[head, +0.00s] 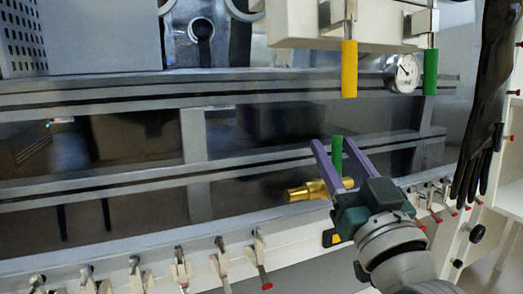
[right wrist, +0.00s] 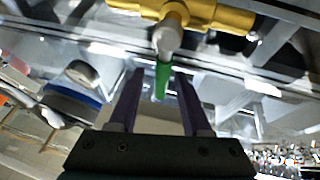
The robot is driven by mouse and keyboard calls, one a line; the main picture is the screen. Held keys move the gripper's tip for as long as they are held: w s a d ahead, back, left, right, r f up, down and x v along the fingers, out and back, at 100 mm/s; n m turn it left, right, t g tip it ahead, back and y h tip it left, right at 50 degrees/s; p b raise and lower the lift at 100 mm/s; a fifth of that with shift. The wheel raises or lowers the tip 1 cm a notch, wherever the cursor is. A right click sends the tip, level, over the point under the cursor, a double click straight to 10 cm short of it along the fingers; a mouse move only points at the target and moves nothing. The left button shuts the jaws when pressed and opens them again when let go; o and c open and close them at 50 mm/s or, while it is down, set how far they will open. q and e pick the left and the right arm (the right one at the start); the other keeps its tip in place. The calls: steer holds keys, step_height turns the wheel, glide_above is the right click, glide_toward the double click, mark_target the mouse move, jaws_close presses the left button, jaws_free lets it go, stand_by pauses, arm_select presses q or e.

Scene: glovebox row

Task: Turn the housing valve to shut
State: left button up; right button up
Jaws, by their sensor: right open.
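A brass valve (head: 308,191) with a green lever (head: 337,152) sits on the lower front rail of the glovebox. The lever points up in the head view. My right gripper (head: 332,143) has purple fingers spread open, one on each side of the lever. In the right wrist view the brass body (right wrist: 205,14) lies across the top, and the green lever (right wrist: 162,80) reaches between the open fingertips (right wrist: 159,76), with gaps visible on both sides. The gripper hides part of the valve in the head view. My left gripper is not in view.
A white housing (head: 372,22) above carries a yellow handle (head: 349,68) and a green handle (head: 430,72), with a round gauge (head: 402,73) between them. Black gloves (head: 482,110) hang at right. Several small red-tipped taps (head: 260,260) line the lower edge.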

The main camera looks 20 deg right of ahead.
steer(key=p+v, duration=0.1)
steer(key=v, duration=0.9)
steer(key=shift+w, duration=0.1)
stand_by(0.4)
